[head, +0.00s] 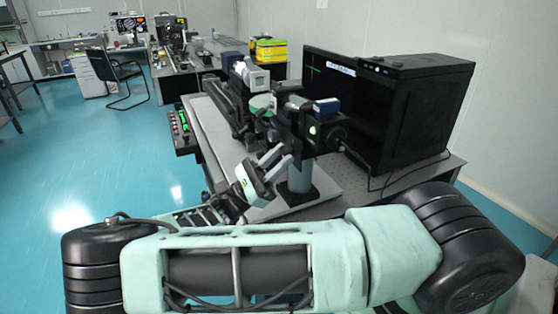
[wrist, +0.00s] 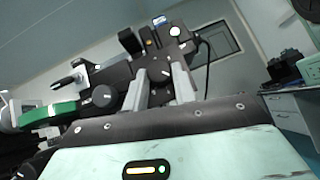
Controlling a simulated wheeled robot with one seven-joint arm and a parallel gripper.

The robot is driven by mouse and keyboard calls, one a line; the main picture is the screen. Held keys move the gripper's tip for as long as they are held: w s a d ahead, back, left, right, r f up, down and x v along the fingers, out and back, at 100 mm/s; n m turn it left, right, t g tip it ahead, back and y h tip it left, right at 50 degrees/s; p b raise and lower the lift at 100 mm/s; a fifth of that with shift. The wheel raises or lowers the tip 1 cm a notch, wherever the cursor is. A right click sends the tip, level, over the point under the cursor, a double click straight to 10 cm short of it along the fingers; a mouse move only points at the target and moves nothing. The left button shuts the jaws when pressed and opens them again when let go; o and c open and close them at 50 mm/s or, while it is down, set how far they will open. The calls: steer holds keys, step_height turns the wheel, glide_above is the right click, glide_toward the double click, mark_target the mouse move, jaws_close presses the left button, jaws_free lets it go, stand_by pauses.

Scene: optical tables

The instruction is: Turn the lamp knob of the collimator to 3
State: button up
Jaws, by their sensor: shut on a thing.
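The collimator (head: 318,133) is a black instrument on a thick post, on the near part of the optical table. In the wrist view its black body (wrist: 124,77) stands tilted beyond my fingers. A small dark lamp knob (wrist: 164,73) with a light mark shows between my fingertips. My gripper (head: 281,154) reaches up to the collimator's near side; in the wrist view (wrist: 160,72) its two grey fingers are shut on the knob, one on each side. The dial numbers are too small to read, so I cannot tell the knob's setting.
A monitor (head: 328,80) with a green cross and a black computer case (head: 415,110) stand behind and right of the collimator. A black control box (head: 184,130) sits at the table's left edge. A chair (head: 118,75) is far left. The blue floor at left is clear.

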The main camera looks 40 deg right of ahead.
steer(key=o, duration=1)
steer(key=b+v, duration=0.6)
steer(key=v, duration=1.1)
steer(key=shift+a+f+b, duration=0.15)
steer(key=shift+a+b, duration=0.05)
steer(key=shift+b, duration=0.1)
steer(key=shift+d, duration=0.1)
